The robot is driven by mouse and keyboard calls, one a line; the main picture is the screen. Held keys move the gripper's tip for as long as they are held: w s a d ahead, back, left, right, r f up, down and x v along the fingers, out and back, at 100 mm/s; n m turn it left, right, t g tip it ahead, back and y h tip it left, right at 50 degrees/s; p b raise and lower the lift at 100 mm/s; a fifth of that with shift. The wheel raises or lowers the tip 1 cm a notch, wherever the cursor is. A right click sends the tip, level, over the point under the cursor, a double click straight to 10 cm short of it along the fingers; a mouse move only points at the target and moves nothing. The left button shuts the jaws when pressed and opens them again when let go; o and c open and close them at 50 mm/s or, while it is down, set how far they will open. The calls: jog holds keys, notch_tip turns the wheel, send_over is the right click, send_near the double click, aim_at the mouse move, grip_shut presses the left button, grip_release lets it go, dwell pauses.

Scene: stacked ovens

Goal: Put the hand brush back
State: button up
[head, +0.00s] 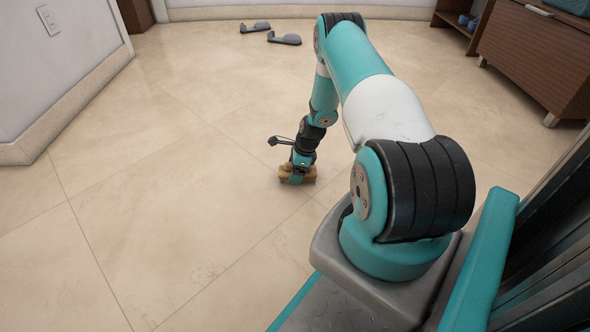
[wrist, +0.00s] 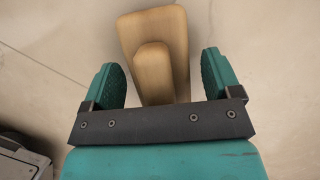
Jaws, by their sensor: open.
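The hand brush (head: 310,175) lies on the tiled floor, in front of my base in the head view. In the wrist view the brush (wrist: 153,35) is a pale wooden block with a narrower raised wooden grip on top. My gripper (head: 297,178) is down at the brush. In the wrist view my gripper (wrist: 163,80) is open, with one teal finger on each side of the raised grip and a gap on both sides. The bristles are hidden beneath the block.
Two grey slippers (head: 284,38) lie on the floor at the back. A brown wooden cabinet (head: 535,55) stands at the back right, with a low shelf beside it. A white wall (head: 55,75) with a light switch bounds the left. The floor around the brush is clear.

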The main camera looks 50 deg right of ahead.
jog(key=p+v, duration=0.8)
jog(key=v, duration=0.4)
jog(key=shift+r+p, duration=0.15)
jog(key=shift+p, duration=0.2)
jog(key=shift+w+r, duration=0.1)
jog(key=shift+r, duration=0.05)
jog(key=w+a+r+n, duration=0.6)
jog(key=a+r, duration=0.1)
jog(key=r, duration=0.3)
jog(key=a+r+n+y, duration=0.1)
jog(key=a+r+n, duration=0.9)
jog(key=a+r, duration=0.75)
jog(key=s+a+r+n+g+y, duration=0.1)
jog(key=s+a+r+n, duration=0.4)
jog(key=s+a+n, duration=0.15)
jog(key=s+a+r+n+g, duration=0.1)
jog(key=s+a+r+n, duration=0.4)
jog(key=a, duration=0.3)
jog(key=s+a+r+n, duration=0.1)
jog(key=s+a+n, duration=0.1)
jog(key=s+n, duration=0.2)
jog(key=s+a+r+n, duration=0.1)
jog(key=s+a+n, duration=0.1)
jog(key=s, duration=0.7)
jog(key=shift+r+n+g, duration=0.3)
jog(key=shift+r+n, duration=0.05)
jog(key=shift+n, duration=0.5)
jog(key=shift+a, duration=0.15)
